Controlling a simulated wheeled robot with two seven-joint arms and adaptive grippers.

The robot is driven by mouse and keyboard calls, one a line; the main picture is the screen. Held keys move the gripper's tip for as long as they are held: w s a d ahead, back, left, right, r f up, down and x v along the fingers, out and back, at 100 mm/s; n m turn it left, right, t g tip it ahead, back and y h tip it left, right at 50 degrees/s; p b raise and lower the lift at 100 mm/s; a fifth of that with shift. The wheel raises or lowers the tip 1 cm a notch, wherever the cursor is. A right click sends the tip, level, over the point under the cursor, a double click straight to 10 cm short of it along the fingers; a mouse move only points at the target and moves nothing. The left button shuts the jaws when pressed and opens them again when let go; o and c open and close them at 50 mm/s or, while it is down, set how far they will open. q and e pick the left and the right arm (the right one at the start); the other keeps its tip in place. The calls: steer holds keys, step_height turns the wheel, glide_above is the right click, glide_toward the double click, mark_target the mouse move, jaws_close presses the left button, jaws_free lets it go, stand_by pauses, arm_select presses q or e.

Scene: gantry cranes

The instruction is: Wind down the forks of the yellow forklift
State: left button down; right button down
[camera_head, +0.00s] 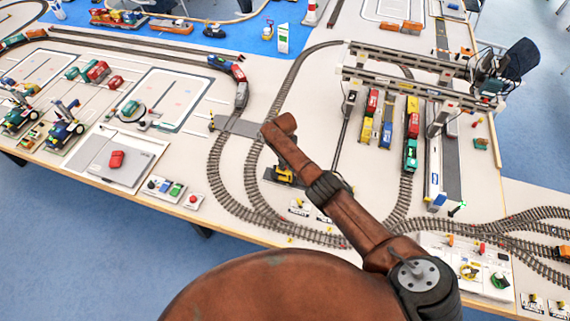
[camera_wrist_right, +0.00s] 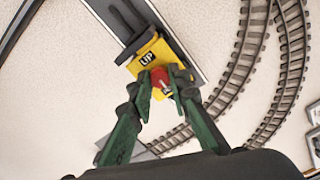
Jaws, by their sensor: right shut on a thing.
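The yellow forklift (camera_head: 284,177) stands on a dark strip in the middle of the table, partly covered by my right arm in the head view. In the right wrist view the forklift (camera_wrist_right: 164,53) shows from close up, with a black "UP" label and a dark part beside it. A small red knob (camera_wrist_right: 160,77) is on its near side. My right gripper (camera_wrist_right: 164,90) has its green-black fingers shut on the red knob. The fork height cannot be told from these views. My left gripper is not in view.
Curved railway tracks (camera_head: 222,180) run close beside the forklift. A grey gantry crane (camera_head: 400,75) with several coloured wagons under it stands to the right. A control panel with a red knob (camera_head: 117,158) lies at the left, near the table's front edge.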

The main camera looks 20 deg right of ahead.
stand_by(0.3)
steer(key=c, duration=1.8)
jaws_free()
steer(key=shift+r, duration=0.1)
step_height(320, 180, up, 12)
